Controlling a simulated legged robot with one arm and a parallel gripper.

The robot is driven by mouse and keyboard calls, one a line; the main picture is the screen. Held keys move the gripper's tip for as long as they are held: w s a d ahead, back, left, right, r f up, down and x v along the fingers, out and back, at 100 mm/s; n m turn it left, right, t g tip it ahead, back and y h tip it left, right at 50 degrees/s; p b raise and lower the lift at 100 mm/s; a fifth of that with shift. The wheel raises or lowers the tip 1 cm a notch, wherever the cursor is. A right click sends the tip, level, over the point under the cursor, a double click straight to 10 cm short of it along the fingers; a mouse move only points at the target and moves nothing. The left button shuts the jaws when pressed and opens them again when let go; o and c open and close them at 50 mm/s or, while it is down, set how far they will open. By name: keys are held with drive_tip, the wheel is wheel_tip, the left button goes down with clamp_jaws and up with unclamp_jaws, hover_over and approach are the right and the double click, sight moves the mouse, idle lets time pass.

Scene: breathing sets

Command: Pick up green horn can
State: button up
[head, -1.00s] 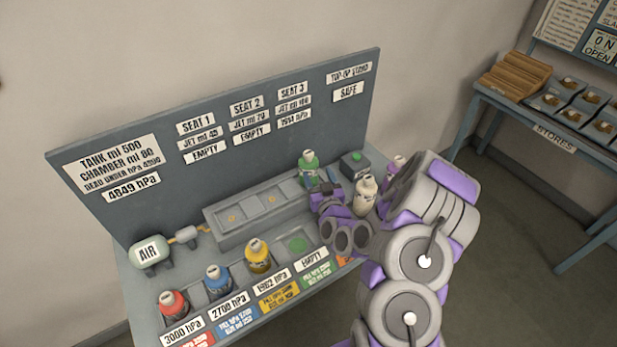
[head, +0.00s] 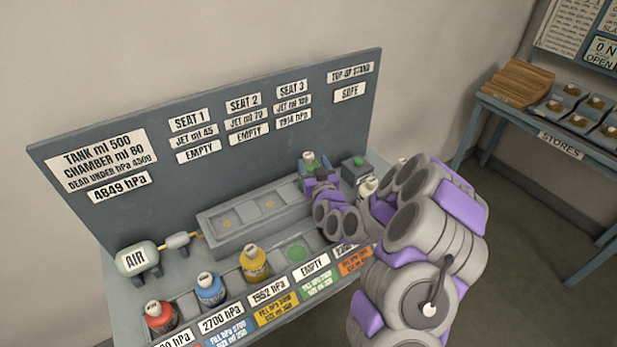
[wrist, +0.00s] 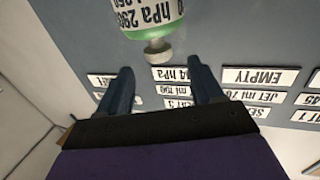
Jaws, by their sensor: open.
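The green can (head: 309,163) stands at seat 3 of the grey seat block, mostly hidden behind my arm in the head view. In the wrist view the green can (wrist: 150,22) shows upside down, with its pale nozzle towards my gripper (wrist: 161,84). The two dark fingers are apart, and the nozzle lies just beyond and between their tips. Nothing is held between the fingers. In the head view my gripper (head: 318,182) is close to the can; its fingertips are hard to make out.
Red (head: 159,316), blue (head: 210,290) and yellow (head: 253,264) cans stand in the front row. An empty place with a green disc (head: 297,253) is beside them. A white can (head: 367,187) stands close to my arm. The sign board (head: 215,150) rises behind.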

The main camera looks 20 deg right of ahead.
sight(310, 159)
drive_tip(key=shift+w+d+f+b, duration=0.1)
drive_tip(key=shift+w+b, duration=0.1)
drive_tip(key=shift+w, duration=0.75)
drive_tip(key=shift+w+a+f+b, duration=0.1)
drive_tip(key=shift+w+b, duration=0.15)
drive_tip(key=shift+w, duration=0.65)
drive_tip(key=shift+w+d+f+b, duration=0.1)
drive_tip(key=shift+w+b, duration=0.1)
drive_tip(key=shift+w, duration=1.55)
clamp_jaws()
drive_tip(key=shift+r, duration=0.1)
